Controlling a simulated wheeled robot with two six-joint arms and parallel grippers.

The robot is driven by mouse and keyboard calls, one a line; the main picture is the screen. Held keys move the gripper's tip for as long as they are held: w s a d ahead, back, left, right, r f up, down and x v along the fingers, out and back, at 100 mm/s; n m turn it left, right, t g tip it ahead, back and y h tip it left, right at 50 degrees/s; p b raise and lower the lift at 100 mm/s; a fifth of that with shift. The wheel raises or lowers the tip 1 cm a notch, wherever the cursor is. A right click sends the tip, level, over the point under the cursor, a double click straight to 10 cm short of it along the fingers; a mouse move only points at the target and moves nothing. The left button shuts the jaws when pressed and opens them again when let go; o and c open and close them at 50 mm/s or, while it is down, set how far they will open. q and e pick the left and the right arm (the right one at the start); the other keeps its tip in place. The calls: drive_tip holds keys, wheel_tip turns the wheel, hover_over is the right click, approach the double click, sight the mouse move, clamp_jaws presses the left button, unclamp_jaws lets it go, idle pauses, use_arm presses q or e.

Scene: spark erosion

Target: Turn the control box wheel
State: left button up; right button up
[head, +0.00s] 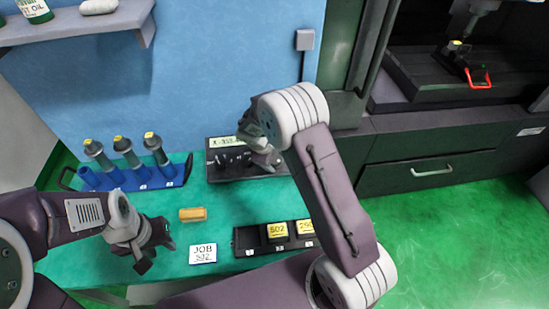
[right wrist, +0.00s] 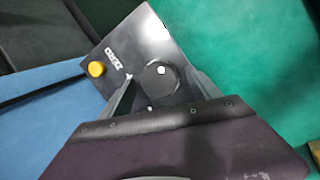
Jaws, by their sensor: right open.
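The control box (head: 214,170) is a dark box at the back of the green bench, with a pale number display (head: 226,142) on it. In the right wrist view its panel (right wrist: 150,35) shows a yellow button (right wrist: 96,69), a "ZERO" label and a round black wheel (right wrist: 158,80). My right gripper (head: 262,152) is over the box; in the right wrist view its open fingers (right wrist: 162,88) are on either side of the wheel. Contact cannot be told. My left gripper (head: 156,250) hangs over the bench's front left, apart from the box; its jaw opening is unclear.
A blue rack (head: 158,182) with several grey holders stands left of the box. A yellow-orange block (head: 193,214), a "JOB 502" card (head: 203,253) and a black tray (head: 248,240) with yellow-labelled blocks lie in front. A machine with a drawer (head: 433,170) stands right.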

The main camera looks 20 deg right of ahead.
drive_tip(key=v, duration=0.8)
drive_tip(key=s+d+r+m+y, duration=0.1)
drive_tip(key=s+d+r+m, duration=0.35)
drive_tip(key=s, duration=0.25)
drive_tip(key=s+a+f+m+g+y, duration=0.1)
drive_tip(key=s+a+f+m, duration=0.1)
drive_tip(key=s, duration=0.4)
drive_tip(key=s+a+f+m+g+y, duration=0.1)
drive_tip(key=s+f+m+y, duration=0.1)
drive_tip(key=s, duration=0.5)
drive_tip(key=shift+s+a+f+m, duration=0.35)
drive_tip(key=shift+f+m, duration=0.35)
drive_tip(key=shift+m, duration=0.45)
